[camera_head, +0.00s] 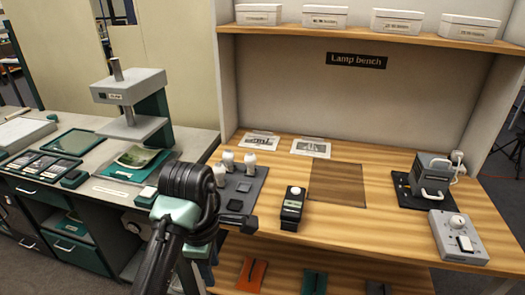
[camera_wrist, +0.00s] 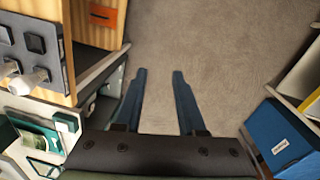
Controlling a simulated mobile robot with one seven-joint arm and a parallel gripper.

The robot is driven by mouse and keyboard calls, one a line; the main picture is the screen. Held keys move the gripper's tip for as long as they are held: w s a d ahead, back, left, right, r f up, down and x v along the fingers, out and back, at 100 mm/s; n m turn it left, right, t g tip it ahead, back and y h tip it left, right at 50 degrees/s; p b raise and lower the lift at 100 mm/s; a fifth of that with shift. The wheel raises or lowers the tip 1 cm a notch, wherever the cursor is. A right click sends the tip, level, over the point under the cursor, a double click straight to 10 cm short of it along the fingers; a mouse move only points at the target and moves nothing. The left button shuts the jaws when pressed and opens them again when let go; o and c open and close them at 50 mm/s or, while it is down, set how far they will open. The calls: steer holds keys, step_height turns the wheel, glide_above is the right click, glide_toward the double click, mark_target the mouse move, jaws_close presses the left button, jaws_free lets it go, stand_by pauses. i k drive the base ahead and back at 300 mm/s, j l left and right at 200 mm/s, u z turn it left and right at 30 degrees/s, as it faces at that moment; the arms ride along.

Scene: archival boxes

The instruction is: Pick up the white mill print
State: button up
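Two white prints with dark grey pictures lie flat at the back of the wooden lamp bench: a left print (camera_head: 259,142) and a right print (camera_head: 311,148). The pictures are too small for me to tell which one shows a mill. Neither print shows in the wrist view. My gripper (camera_wrist: 159,72) is open in the wrist view, its two dark fingers apart with only grey floor between and beyond them. It is empty and away from both prints. In the head view my arm is in front of the bench's left end.
The bench holds a brown mat (camera_head: 337,182), a black handheld device (camera_head: 292,207), white bulbs on a dark tray (camera_head: 243,184), a grey lamp unit (camera_head: 434,172) and a grey switch box (camera_head: 459,236). A shelf with white boxes (camera_head: 325,16) overhangs the back. A blue box (camera_wrist: 284,139) stands right in the wrist view.

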mark_target(260, 140)
steer(key=i+j+z, duration=0.1)
steer(key=i, duration=0.35)
steer(key=i+j+z, duration=0.1)
steer(key=i, duration=0.4)
steer(key=i+j+z, duration=0.1)
steer(key=i, duration=0.35)
steer(key=i+j, duration=0.15)
steer(key=i, duration=0.25)
steer(key=i+j+z, duration=0.15)
steer(key=i, duration=0.25)
steer(key=i+j, duration=0.15)
steer(key=i, duration=0.3)
